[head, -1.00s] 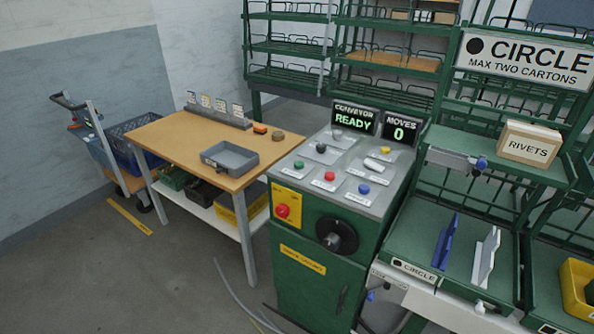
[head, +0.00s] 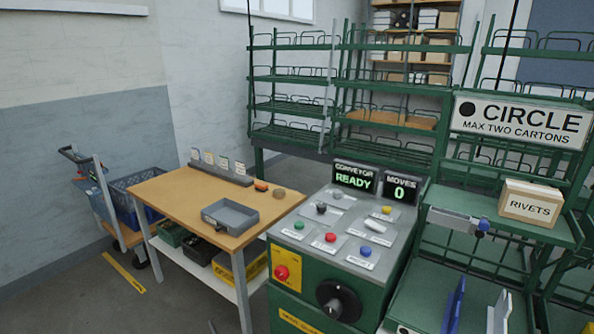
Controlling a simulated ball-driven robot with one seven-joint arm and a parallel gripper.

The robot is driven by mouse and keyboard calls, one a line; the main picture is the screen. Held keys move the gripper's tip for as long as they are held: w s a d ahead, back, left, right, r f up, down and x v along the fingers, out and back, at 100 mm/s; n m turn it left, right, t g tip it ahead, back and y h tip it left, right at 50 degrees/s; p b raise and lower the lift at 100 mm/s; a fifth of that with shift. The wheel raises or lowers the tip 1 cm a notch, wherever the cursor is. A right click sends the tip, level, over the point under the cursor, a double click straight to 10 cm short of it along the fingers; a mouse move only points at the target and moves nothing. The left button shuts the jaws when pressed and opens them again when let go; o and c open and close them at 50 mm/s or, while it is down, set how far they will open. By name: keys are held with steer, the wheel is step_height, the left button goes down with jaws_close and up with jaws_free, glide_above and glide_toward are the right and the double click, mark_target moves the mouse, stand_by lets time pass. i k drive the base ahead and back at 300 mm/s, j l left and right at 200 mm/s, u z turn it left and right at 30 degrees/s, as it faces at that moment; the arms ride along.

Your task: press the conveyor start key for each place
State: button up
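The green control console (head: 300,261) stands at the centre in the head view. Its display (head: 354,176) reads "CONVEYOR READY", and a second display (head: 401,187) reads "MOVES 0". The sloped grey panel carries a green key (head: 298,225), a red key (head: 330,237), a blue key (head: 366,252), a yellow key (head: 386,210) and dark knobs, each with a small label too small to read. A red button on yellow (head: 281,272) and a black handwheel (head: 337,300) are on the front. My gripper is not in view.
A wooden table (head: 167,197) with a grey tray (head: 230,214) stands left of the console. Green racks (head: 300,87) stand behind. A "CIRCLE, MAX TWO CARTONS" sign (head: 521,118) and a RIVETS carton (head: 530,203) are at right. A trolley with a blue crate (head: 128,205) stands at far left.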

mark_target(299, 225)
steer(key=i+j+z, duration=0.1)
steer(key=z, duration=0.25)
steer(key=i+j+z, duration=0.1)
steer(key=j+z, duration=0.2)
steer(key=i+j+z, duration=0.15)
steer(key=j, duration=0.55)
steer(key=i+j+z, duration=0.15)
steer(key=j, duration=0.55)
steer(key=j+z, duration=0.2)
steer(key=j, duration=0.5)
